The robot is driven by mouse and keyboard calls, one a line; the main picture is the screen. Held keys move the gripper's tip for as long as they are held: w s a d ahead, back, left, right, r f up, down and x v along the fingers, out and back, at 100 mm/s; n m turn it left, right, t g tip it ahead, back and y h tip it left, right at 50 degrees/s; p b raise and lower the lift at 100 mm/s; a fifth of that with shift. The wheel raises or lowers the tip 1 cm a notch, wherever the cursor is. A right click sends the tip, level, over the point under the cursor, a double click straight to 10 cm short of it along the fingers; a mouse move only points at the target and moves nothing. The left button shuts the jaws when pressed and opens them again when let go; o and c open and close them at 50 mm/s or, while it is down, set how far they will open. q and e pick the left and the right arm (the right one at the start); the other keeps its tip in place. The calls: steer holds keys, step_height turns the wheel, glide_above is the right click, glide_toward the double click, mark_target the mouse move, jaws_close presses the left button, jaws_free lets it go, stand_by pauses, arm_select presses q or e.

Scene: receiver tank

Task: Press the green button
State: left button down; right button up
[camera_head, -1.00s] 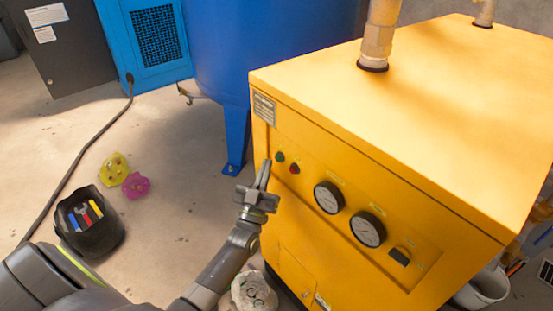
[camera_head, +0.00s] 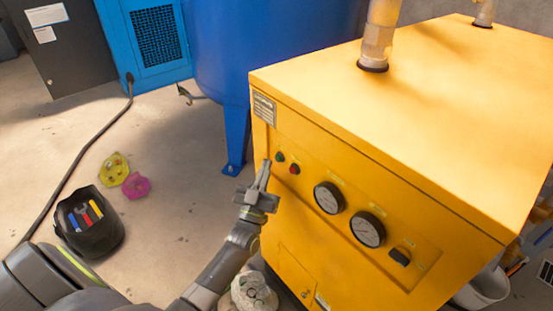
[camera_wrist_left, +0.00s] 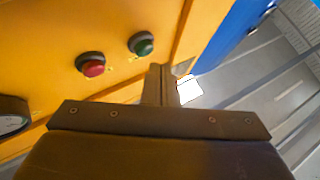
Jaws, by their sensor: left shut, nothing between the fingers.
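The green button (camera_head: 280,157) is a small round knob at the upper left of the yellow machine's front panel. It also shows in the left wrist view (camera_wrist_left: 142,43), up and left of my fingertips. A red button (camera_head: 294,169) sits to its right in the head view. My left gripper (camera_head: 265,164) is shut and empty, its fingertips pointing up just left of the green button in the head view. In the left wrist view the shut fingers (camera_wrist_left: 161,72) are below and right of the green button, and I see no contact. My right gripper is not in view.
The yellow machine (camera_head: 400,90) has two gauges (camera_head: 348,212) and a black switch (camera_head: 400,256). A blue tank (camera_head: 270,50) stands behind it. A black tool bag (camera_head: 95,235) and yellow and pink objects (camera_head: 115,171) lie on open floor at the left.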

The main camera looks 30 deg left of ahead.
arm_select(q)
steer(key=shift+w, duration=0.15)
stand_by(0.5)
steer(key=shift+w+d, duration=0.2)
steer(key=shift+w, duration=0.05)
steer(key=shift+w+d, duration=0.15)
steer(key=shift+w, duration=0.3)
stand_by(0.6)
steer(key=shift+s, duration=0.15)
stand_by(0.3)
steer(key=shift+s+a, duration=0.3)
steer(key=shift+s, duration=0.4)
